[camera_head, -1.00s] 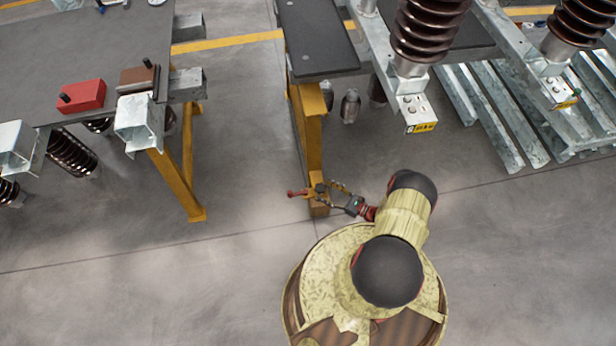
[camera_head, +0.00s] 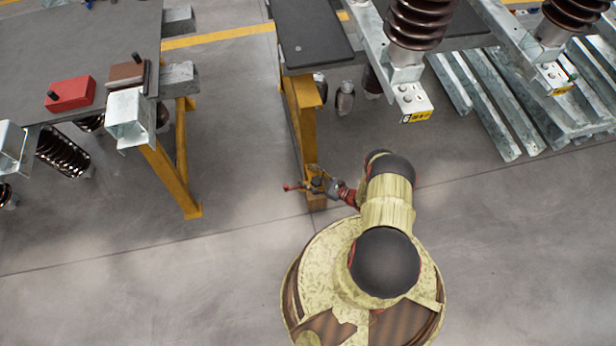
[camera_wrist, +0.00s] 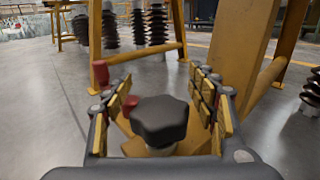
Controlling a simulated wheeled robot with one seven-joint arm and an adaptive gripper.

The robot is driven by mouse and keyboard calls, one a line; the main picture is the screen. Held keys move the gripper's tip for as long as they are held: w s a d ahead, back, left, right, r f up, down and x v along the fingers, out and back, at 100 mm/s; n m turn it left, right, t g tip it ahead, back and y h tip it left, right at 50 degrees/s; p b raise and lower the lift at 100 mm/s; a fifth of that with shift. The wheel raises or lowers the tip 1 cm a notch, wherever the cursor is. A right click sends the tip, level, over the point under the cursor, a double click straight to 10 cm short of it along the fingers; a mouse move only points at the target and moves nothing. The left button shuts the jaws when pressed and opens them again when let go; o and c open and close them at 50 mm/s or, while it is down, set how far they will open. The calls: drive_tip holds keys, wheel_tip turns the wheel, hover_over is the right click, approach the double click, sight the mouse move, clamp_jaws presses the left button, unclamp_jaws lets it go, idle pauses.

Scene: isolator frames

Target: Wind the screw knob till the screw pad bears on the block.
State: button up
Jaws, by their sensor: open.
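The black lobed screw knob (camera_wrist: 160,120) stands between the two fingers of my gripper (camera_wrist: 165,108) in the wrist view. My gripper is open, with a finger on each side of the knob; I see a gap at the left and cannot tell contact at the right. In the head view the knob (camera_head: 316,182) is a small dark spot at my gripper (camera_head: 322,187). A red handle (camera_head: 292,188) sticks out to the left, and its red end (camera_wrist: 100,73) shows in the wrist view. A brownish block-like piece (camera_head: 317,204) lies just below. The screw pad is hidden.
A yellow trestle leg (camera_head: 306,130) stands right behind the knob, under a dark tabletop (camera_head: 312,35). At left, a grey table (camera_head: 70,40) holds a red block (camera_head: 71,93). Steel beams (camera_head: 500,110) lie at the right. The floor between the tables is clear.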

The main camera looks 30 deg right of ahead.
drive_tip(key=shift+c, duration=0.8)
drive_tip(key=c, duration=1.1)
drive_tip(key=shift+c, duration=0.7)
